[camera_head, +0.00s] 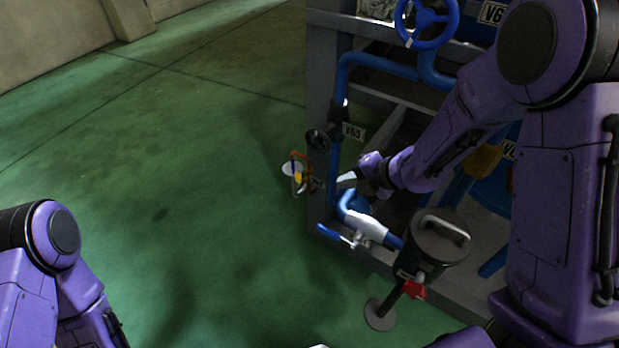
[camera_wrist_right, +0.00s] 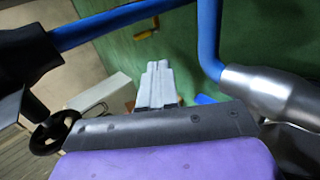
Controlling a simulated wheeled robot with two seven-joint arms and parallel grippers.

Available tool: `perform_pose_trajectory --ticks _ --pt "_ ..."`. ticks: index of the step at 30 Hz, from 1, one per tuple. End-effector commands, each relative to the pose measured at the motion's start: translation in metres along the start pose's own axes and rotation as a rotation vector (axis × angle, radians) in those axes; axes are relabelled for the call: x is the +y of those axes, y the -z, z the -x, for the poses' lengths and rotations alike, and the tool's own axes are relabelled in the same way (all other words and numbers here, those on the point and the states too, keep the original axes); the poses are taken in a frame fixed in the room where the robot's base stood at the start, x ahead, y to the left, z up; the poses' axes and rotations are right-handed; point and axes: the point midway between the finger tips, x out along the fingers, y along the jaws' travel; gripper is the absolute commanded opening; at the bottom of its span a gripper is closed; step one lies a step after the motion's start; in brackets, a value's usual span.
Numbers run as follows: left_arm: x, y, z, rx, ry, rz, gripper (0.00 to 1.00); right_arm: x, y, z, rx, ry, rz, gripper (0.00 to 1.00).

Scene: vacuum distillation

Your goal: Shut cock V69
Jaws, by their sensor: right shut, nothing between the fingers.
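A small plate (camera_head: 353,131), which seems to read V69 though its last figure is blurred, hangs by a blue upright pipe (camera_head: 335,165) on the rack's left side. A black handwheel (camera_head: 318,139) sits just left of it; a black handwheel (camera_wrist_right: 52,132) also shows in the right wrist view. My right gripper (camera_head: 347,181) is shut and empty, below the plate and beside the pipe. Its fingers (camera_wrist_right: 158,84) lie together in the wrist view, between blue pipes, touching nothing that I can see. My left gripper is out of view. I cannot tell which handle belongs to V69.
An orange handle (camera_head: 301,156) with a white funnel (camera_head: 291,169) juts out left of the rack. Below my right gripper are a blue lever (camera_head: 334,236), a silver pipe sleeve (camera_head: 370,229) and a dark canister (camera_head: 438,240). The green floor (camera_head: 180,200) at left is clear.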

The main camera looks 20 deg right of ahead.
Motion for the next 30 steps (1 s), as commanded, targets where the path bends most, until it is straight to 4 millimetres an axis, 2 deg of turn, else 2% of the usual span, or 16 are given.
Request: perform_pose_trajectory --ticks 7,11,24,30 --pt "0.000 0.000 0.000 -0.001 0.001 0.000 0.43 -0.003 -0.002 0.003 -0.005 0.000 -0.008 0.00" --pt "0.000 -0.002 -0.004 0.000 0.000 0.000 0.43 -0.005 -0.002 -0.008 -0.005 0.002 -0.006 0.00" --pt "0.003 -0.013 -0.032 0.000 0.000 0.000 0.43 -0.005 -0.001 -0.102 -0.001 0.001 -0.005 0.00" --pt "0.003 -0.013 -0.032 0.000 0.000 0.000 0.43 0.018 -0.001 -0.122 -0.002 -0.001 -0.005 0.00"
